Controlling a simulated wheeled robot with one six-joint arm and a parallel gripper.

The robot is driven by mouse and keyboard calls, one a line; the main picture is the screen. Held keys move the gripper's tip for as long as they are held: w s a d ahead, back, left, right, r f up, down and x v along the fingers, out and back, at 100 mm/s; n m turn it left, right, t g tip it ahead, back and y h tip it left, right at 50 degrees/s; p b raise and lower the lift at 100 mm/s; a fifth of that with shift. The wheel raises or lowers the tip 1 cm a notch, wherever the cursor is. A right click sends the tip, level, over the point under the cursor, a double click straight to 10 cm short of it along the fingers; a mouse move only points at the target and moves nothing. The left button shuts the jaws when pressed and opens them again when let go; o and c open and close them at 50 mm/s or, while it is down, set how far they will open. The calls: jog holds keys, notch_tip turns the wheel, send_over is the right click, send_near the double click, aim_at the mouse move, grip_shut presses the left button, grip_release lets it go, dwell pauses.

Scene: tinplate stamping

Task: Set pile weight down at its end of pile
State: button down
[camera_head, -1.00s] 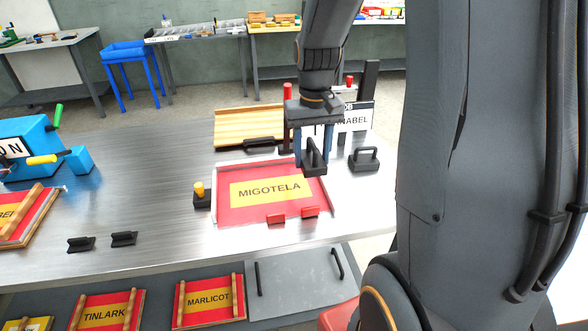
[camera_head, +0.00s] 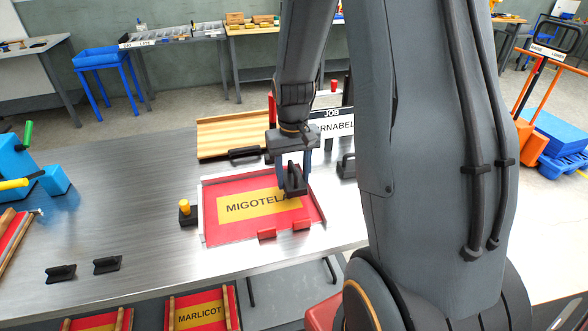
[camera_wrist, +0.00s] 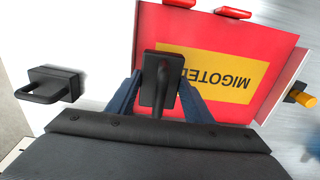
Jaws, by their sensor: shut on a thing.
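A black pile weight with a loop handle (camera_head: 293,181) is held in my gripper (camera_head: 292,172), whose blue fingers close on it. The wrist view shows the weight (camera_wrist: 158,66) between the two fingers (camera_wrist: 160,90). It appears over the right part of a red sheet with a yellow MIGOTELA label (camera_head: 240,207) and hides the end of the lettering. I cannot tell whether its base touches the sheet. A second black weight (camera_head: 346,166) stands beyond the sheet's right edge; the wrist view shows it at left (camera_wrist: 50,84).
A yellow-knobbed black block (camera_head: 187,212) stands left of the sheet. Two red stops (camera_head: 267,233) sit at its near edge. A ribbed wooden board (camera_head: 228,136) and a JOB sign (camera_head: 333,124) are behind. Two black brackets (camera_head: 61,273) lie at front left, with bare metal bench around them.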

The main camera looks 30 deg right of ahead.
aim_at(293, 184)
jog(key=shift+f, duration=1.5)
jog(key=shift+f, duration=0.2)
jog(key=c, duration=1.2)
grip_release()
notch_tip(293, 184, up, 12)
jog(key=shift+b, duration=0.9)
jog(key=s+a+f, duration=0.1)
jog(key=s+a, duration=0.2)
jog(key=s, duration=0.1)
jog(key=s+a+f+n, duration=0.1)
jog(key=s+a, duration=0.2)
jog(key=s, duration=0.1)
jog(key=s+a+f+n, duration=0.1)
jog(key=s+a, duration=0.2)
jog(key=s, duration=0.1)
jog(key=shift+a+f+t, duration=0.4)
